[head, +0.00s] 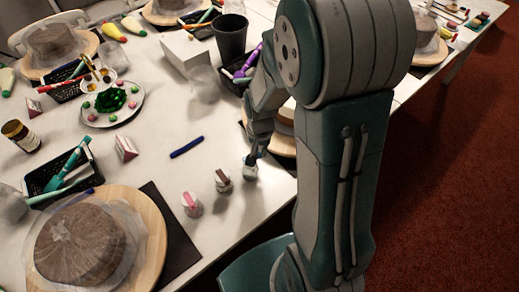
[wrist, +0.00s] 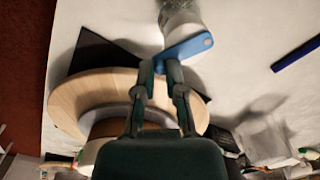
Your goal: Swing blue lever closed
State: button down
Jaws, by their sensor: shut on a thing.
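The blue lever (wrist: 187,48) sticks out from a small white-and-clear jar (wrist: 181,18) at the top of the wrist view. My gripper (wrist: 161,68) reaches up to the lever, and its fingertips are shut on the lever's left part. The lever's rounded right end stays free beyond the fingers. In the head view my gripper (head: 252,160) points down at the jar (head: 250,171) near the table's right edge. The lever itself is hardly visible there.
Two similar jars, one with a brown top (head: 222,180) and one with a pink top (head: 192,204), stand left of my gripper. A dark blue stick (head: 187,147) lies behind them. A round wooden turntable (wrist: 66,97) is close to my fingers. Bare white table lies around the stick.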

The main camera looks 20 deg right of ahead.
aim_at(260, 153)
jog(key=c, duration=0.7)
grip_release()
notch_tip(260, 153, up, 12)
jog(key=s+a+r+n+t, duration=0.4)
jog(key=s+r+n, duration=0.3)
jog(key=s+r, duration=0.4)
jog(key=shift+s+r+t, duration=0.25)
jog(key=shift+s+t, duration=0.3)
jog(key=shift+t, duration=0.25)
